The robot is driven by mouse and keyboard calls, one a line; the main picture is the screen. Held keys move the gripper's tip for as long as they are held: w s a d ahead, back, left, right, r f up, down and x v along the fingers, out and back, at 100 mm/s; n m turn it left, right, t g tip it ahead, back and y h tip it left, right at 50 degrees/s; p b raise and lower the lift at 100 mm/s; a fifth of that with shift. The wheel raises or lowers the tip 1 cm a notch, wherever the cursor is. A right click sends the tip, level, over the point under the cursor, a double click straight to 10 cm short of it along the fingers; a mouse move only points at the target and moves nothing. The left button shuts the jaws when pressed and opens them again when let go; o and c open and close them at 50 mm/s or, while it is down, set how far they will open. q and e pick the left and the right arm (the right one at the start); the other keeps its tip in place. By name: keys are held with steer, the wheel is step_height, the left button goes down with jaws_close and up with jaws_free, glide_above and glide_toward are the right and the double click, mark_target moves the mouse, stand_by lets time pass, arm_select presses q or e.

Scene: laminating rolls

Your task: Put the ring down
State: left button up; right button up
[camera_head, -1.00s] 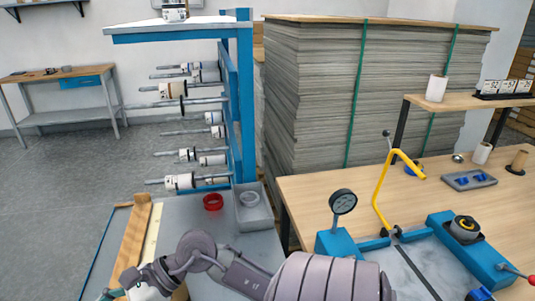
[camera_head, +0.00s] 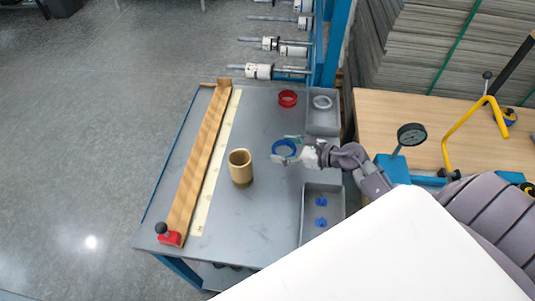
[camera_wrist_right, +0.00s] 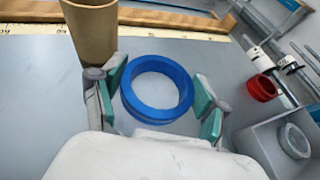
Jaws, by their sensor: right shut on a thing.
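A blue ring (camera_head: 274,147) is between the fingers of my right gripper (camera_head: 285,148), over the grey top of the cart (camera_head: 262,112). In the right wrist view, the ring (camera_wrist_right: 152,111) lies flat between the two green-padded fingertips (camera_wrist_right: 158,92), and the gripper is shut on it from both sides. The ring is level and close to the cart top. I cannot tell whether it touches the surface. My left gripper is not in view.
A brown tube (camera_head: 240,172) stands left of the ring. A red ring (camera_head: 288,97) and a grey bin (camera_head: 323,127) with a pale ring lie behind; another bin (camera_head: 309,231) with blue pieces is in front. A wooden strip (camera_head: 200,160) runs along the left. Clear surface surrounds the ring.

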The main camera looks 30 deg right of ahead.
steer(key=w+f+b, duration=0.1)
steer(key=w, duration=0.1)
steer(key=w+a+f+b, duration=0.1)
steer(key=w, duration=0.1)
steer(key=w+f+b, duration=0.1)
steer(key=w+f, duration=0.1)
steer(key=shift+w+a, duration=0.25)
steer(key=shift+a, duration=0.05)
step_height(320, 180, down, 4)
steer(key=b, duration=0.3)
steer(key=shift+f+b, duration=0.1)
steer(key=shift+b, duration=0.2)
steer(key=o, duration=0.7)
steer(key=shift+f, duration=0.1)
steer(key=o, duration=0.5)
steer(key=shift+r, duration=0.2)
